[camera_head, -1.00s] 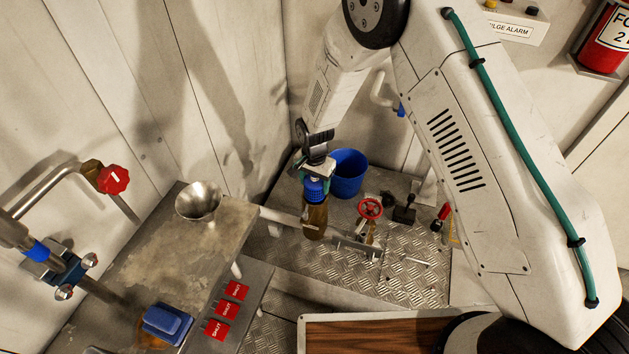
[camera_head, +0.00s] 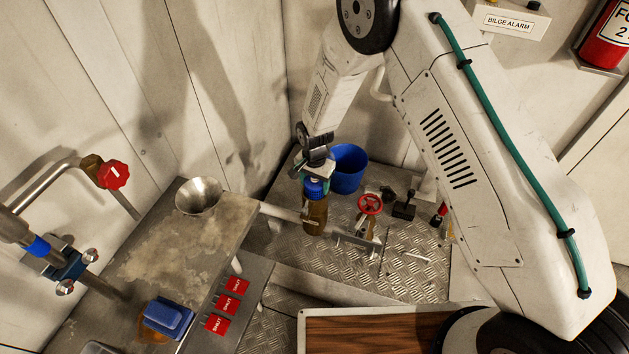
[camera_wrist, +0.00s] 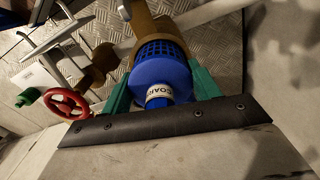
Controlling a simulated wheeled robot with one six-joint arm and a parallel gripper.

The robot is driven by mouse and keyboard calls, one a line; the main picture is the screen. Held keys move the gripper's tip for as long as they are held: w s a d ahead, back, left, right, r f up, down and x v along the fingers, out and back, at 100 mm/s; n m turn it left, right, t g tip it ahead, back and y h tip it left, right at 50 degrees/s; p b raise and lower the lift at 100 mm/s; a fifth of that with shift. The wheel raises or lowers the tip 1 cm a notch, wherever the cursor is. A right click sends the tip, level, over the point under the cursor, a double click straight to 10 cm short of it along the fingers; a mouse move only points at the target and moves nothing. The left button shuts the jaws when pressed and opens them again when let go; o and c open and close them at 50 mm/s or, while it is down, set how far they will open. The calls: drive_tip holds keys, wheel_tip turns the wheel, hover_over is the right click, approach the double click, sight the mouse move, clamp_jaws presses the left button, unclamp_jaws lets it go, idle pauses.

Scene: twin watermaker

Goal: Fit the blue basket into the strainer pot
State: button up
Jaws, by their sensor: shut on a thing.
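The blue basket (camera_head: 316,187) is held between the green fingers of my gripper (camera_head: 318,174), which is shut on it. The strainer pot (camera_head: 315,217) is a bronze cylinder on the pipe directly below. In the wrist view the basket (camera_wrist: 163,72) shows a mesh side and a white label, partly cut off, on its top. The fingers of my gripper (camera_wrist: 160,95) lie on either side of it. The pot (camera_wrist: 157,28) shows behind the mesh end. The basket overlaps the pot's mouth; I cannot tell how deep it sits.
A blue bucket (camera_head: 348,170) stands close behind the pot. A red handwheel valve (camera_head: 370,205) is just right of it. A bench with a metal funnel (camera_head: 199,195) and a blue block (camera_head: 168,317) is at the left. Red tags (camera_head: 227,305) hang along its edge.

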drive_tip(key=shift+f, duration=0.85)
drive_tip(key=o, duration=0.9)
drive_tip(key=shift+r, duration=0.1)
wheel_tip(320, 180, up, 8)
drive_tip(key=shift+f, duration=0.2)
